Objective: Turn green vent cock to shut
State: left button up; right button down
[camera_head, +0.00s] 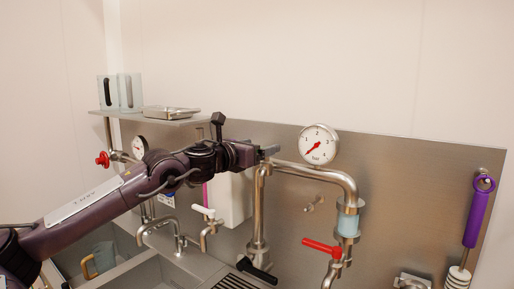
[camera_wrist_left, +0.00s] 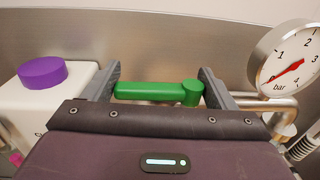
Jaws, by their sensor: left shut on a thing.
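The green vent cock (camera_wrist_left: 155,91) shows in the left wrist view, on the pipework in front of the steel back panel. Its handle lies crosswise, with a round hub at its right end. My left gripper (camera_head: 270,151) reaches the top of the upright pipe in the head view. In the left wrist view, its two fingers (camera_wrist_left: 160,84) stand at the two ends of the green handle, shut on it. The green cock is hidden behind my gripper in the head view. My right gripper is not in view.
A pressure gauge (camera_head: 318,145) stands close right of my gripper. Below are a red-handled cock (camera_head: 322,247), a black lever (camera_head: 257,270) and white-handled taps (camera_head: 205,212). A white container with a purple cap (camera_wrist_left: 43,72) is at left. A shelf (camera_head: 150,120) holds jugs and a tray.

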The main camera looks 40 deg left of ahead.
pick_arm(q)
jog(key=shift+r, duration=0.1)
jog(key=o, duration=1.4)
jog(key=shift+c, duration=0.2)
jog(key=shift+s+f+b, duration=0.2)
jog(key=shift+s+b, duration=0.05)
jog(key=shift+b, duration=0.1)
jog(key=s+b, duration=0.5)
jog(key=s, duration=0.2)
jog(key=shift+s+r, duration=0.15)
jog(key=shift+d, duration=0.1)
